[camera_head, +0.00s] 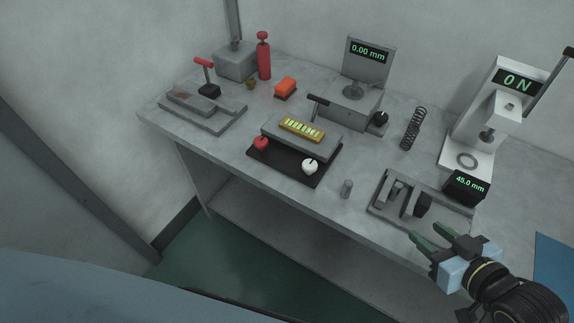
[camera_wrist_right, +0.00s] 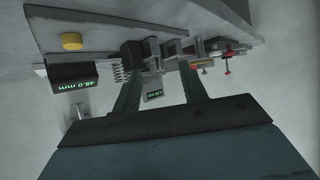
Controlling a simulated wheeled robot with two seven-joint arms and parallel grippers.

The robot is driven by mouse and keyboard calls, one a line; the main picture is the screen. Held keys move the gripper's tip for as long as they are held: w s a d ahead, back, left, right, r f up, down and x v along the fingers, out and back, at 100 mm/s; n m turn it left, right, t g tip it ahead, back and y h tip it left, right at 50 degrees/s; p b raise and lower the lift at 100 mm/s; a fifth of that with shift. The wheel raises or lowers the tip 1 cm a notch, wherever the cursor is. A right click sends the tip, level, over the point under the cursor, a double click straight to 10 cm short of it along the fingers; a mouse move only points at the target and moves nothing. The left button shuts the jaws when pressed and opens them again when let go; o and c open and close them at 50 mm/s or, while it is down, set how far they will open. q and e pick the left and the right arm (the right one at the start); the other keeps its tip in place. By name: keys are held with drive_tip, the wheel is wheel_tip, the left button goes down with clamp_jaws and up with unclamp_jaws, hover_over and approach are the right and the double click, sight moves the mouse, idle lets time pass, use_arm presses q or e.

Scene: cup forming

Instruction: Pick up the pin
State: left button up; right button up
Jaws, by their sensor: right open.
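A small grey upright cylinder (camera_head: 346,188), which looks like the pin, stands on the grey bench near its front edge. It is between the black tray and the grey fixture. I cannot pick it out surely in the right wrist view. My right gripper (camera_head: 428,232) is open and empty at the lower right, in front of the fixture and to the right of the cylinder, clearly apart from it. Its two dark green fingers also show in the right wrist view (camera_wrist_right: 160,72), spread apart. My left gripper is not in view.
The grey fixture (camera_head: 380,207) with upright blocks stands between cylinder and gripper. A 45.0 mm display (camera_head: 466,185) and a force press (camera_head: 480,140) stand at right. The black tray (camera_head: 263,158) with red and white knobs lies left. A spring (camera_head: 413,128) stands behind.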

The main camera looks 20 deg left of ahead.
wheel_tip(320, 180, up, 2)
drive_tip(key=w+d+t+y, duration=0.1)
drive_tip(key=w+y, duration=0.1)
drive_tip(key=b, duration=0.1)
approach(399, 185)
drive_tip(key=shift+n, duration=0.3)
drive_tip(key=x, duration=0.5)
drive_tip(key=shift+d+f, duration=0.1)
drive_tip(key=shift+f, duration=0.1)
drive_tip(key=b+x, duration=0.1)
drive_tip(key=x, duration=0.3)
drive_tip(key=shift+w+a, duration=0.3)
drive_tip(key=shift+a, duration=0.05)
drive_tip(key=shift+w+f, duration=0.1)
drive_tip(key=shift+c, duration=0.7)
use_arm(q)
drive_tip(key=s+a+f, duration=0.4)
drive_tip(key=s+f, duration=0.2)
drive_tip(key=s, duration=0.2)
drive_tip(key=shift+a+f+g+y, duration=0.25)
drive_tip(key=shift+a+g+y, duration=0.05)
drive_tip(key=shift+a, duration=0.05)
use_arm(e)
clamp_jaws()
